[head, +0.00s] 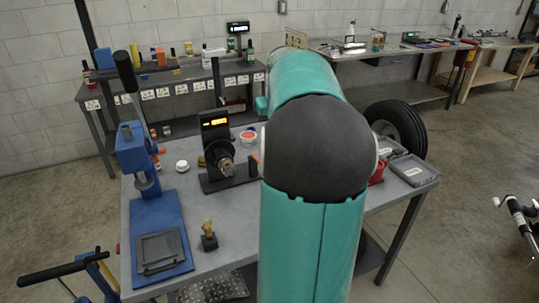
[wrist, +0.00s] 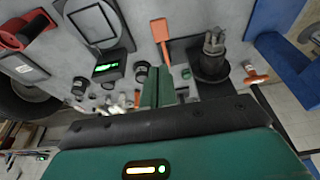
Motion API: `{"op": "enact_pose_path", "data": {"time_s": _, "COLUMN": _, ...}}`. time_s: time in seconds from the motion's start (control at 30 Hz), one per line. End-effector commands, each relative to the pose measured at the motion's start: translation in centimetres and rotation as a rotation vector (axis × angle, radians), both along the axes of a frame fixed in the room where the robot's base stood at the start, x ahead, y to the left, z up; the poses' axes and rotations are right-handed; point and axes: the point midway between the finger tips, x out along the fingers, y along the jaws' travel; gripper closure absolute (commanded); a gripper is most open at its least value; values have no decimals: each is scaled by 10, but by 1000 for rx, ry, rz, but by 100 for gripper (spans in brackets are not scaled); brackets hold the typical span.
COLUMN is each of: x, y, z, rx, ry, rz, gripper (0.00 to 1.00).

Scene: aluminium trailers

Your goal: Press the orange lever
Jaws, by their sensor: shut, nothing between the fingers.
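An orange lever (wrist: 160,32) with a flat paddle end and a thin stem shows in the wrist view, beside a dark device with a chuck (wrist: 212,48). My gripper (wrist: 158,72) is shut and empty, with its green fingers just below the lever's stem in that picture. I cannot tell whether they touch. In the head view, the device with an orange display (head: 215,124) stands on the grey table. A small orange part, likely the lever (head: 254,164), shows right of it, partly covered by my arm. My gripper is hidden behind my arm there.
A blue press (head: 136,160) with a tall black handle stands at the table's left. A small brass piece on a dark block (head: 208,238) sits near the front. Another orange handle (wrist: 257,78) shows right of the chuck. Grey trays (head: 412,170) lie at the right.

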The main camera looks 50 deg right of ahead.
Motion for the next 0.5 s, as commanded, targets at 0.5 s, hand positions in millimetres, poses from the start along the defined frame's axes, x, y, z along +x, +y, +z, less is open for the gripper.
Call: {"op": "enact_pose_path", "data": {"time_s": 0.5, "x": 20, "y": -12, "z": -82, "rx": 5, "ry": 2, "rz": 1, "gripper": 100}}
